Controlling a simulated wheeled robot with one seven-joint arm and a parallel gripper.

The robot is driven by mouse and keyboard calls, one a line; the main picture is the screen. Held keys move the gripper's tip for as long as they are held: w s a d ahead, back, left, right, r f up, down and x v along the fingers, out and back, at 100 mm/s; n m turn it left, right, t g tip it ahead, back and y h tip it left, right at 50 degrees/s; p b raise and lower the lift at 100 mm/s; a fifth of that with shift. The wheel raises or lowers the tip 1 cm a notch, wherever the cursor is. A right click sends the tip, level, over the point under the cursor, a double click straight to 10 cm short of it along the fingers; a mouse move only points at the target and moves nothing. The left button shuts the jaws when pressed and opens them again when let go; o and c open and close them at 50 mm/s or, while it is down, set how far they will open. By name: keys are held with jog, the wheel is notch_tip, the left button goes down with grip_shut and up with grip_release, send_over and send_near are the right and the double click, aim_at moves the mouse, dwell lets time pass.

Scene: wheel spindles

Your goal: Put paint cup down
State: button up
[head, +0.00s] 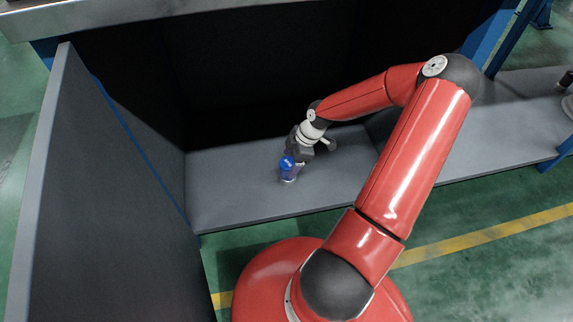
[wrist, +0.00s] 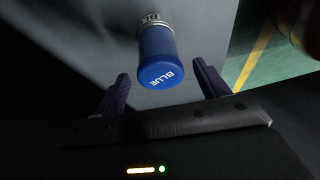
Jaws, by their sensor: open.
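The paint cup (head: 287,168) is a small cylinder with a blue lid, standing on the grey shelf (head: 235,195) inside the dark booth.
A tall grey panel (head: 85,170) stands at the left of the shelf. A blue post (head: 487,40) stands at the right. The shelf is bare left of the cup. Green floor with a yellow line (head: 480,235) lies in front.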

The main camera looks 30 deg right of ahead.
jog(key=p+v, duration=0.1)
jog(key=v, duration=0.6)
jog(key=shift+r, duration=0.2)
